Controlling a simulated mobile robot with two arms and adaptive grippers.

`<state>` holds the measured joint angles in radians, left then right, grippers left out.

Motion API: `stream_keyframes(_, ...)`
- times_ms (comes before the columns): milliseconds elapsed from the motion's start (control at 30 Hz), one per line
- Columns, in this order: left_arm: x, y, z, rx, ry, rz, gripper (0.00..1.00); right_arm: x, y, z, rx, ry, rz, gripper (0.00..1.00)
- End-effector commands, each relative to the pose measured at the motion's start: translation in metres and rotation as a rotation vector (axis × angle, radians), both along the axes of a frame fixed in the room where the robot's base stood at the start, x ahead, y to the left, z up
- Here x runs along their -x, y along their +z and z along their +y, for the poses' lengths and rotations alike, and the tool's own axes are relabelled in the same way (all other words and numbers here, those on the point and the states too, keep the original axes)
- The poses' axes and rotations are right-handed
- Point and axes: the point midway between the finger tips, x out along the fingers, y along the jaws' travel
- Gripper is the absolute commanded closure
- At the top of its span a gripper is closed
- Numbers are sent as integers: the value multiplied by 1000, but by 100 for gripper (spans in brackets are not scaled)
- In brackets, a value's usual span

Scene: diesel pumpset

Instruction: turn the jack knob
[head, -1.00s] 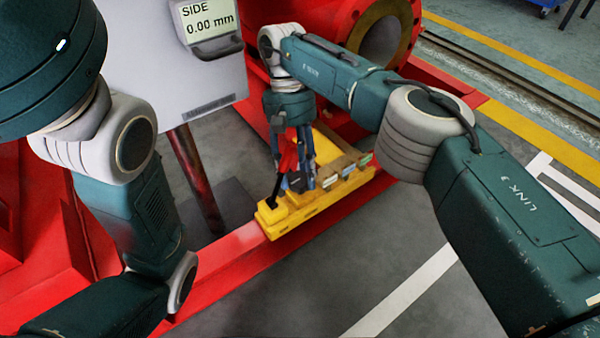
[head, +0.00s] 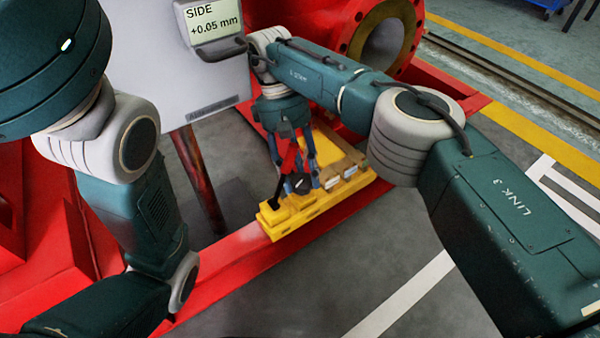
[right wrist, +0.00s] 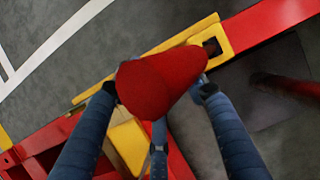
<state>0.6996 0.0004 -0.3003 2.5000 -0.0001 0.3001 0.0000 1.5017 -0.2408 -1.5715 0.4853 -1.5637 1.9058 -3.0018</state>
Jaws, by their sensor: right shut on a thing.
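The yellow jack (head: 292,221) sits on the red base rail, with a black rod (head: 274,194) standing tilted at its near left end. My right gripper (head: 294,180) points down over the jack, its blue fingers around a red knob (head: 289,159). In the right wrist view, the red knob (right wrist: 165,80) fills the space between the fingers of the gripper (right wrist: 157,92), which is shut on it. The knob hides part of the jack below. A dark round part (head: 301,184) shows between the fingers in the head view. My left gripper is out of view.
A grey panel (head: 150,50) with a display (head: 213,24) reading "SIDE +0.05 mm" stands left of my right arm. A rusty red post (head: 197,178) rises beside the jack. A red flanged pipe (head: 395,45) is behind.

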Motion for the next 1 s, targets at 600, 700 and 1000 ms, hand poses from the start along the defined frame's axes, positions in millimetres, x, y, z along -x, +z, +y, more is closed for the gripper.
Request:
stream_keyframes(600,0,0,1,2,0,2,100,1,0,0,0,-18,5,51)
stream_keyframes(700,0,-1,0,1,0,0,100,0,-1,-1,-1,-81,4,51)
stream_keyframes(1000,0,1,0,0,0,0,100,-1,1,-5,-2,-457,6,51)
